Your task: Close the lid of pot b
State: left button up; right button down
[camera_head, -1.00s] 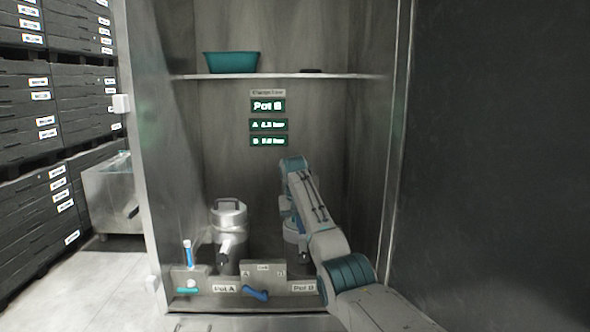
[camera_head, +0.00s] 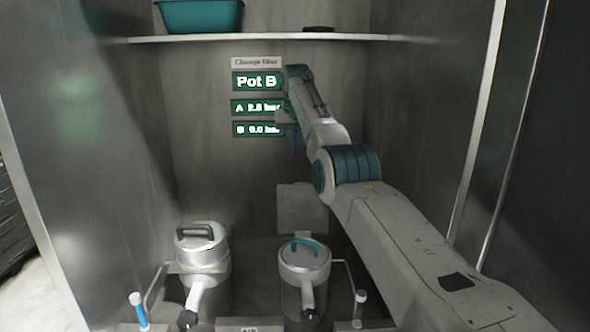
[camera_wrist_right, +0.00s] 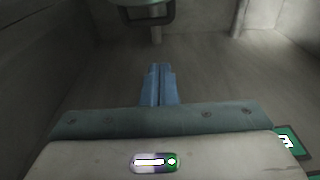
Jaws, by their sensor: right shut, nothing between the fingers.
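Pot B (camera_head: 304,272) is the right-hand metal pot at the bottom of the cabinet in the head view. My right gripper (camera_head: 296,151) is above and behind the pot, near the wall signs, apart from the lid. Its blue fingers are shut and empty in the right wrist view (camera_wrist_right: 158,68). My left gripper is not in view.
Pot A (camera_head: 203,258), with a dark-handled lid, stands left of pot B. Signs (camera_head: 257,82) are on the back wall. A shelf (camera_head: 270,39) with a teal tub (camera_head: 200,17) crosses above. Cabinet walls close in both sides. A blue-liquid tube (camera_head: 138,309) stands front left.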

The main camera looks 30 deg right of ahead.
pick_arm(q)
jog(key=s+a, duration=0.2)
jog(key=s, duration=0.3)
pick_arm(e)
jog(key=p, duration=0.6)
send_over(302, 203)
jog(key=w, duration=0.5)
jog(key=f, duration=0.8)
jog(key=shift+s+d+f, duration=0.15)
jog(key=shift+s+d, duration=0.1)
jog(key=shift+d, duration=0.1)
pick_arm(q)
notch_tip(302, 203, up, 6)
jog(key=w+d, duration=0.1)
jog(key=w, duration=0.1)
pick_arm(e)
jog(key=shift+s+a, duration=0.25)
jog(key=shift+s, duration=0.25)
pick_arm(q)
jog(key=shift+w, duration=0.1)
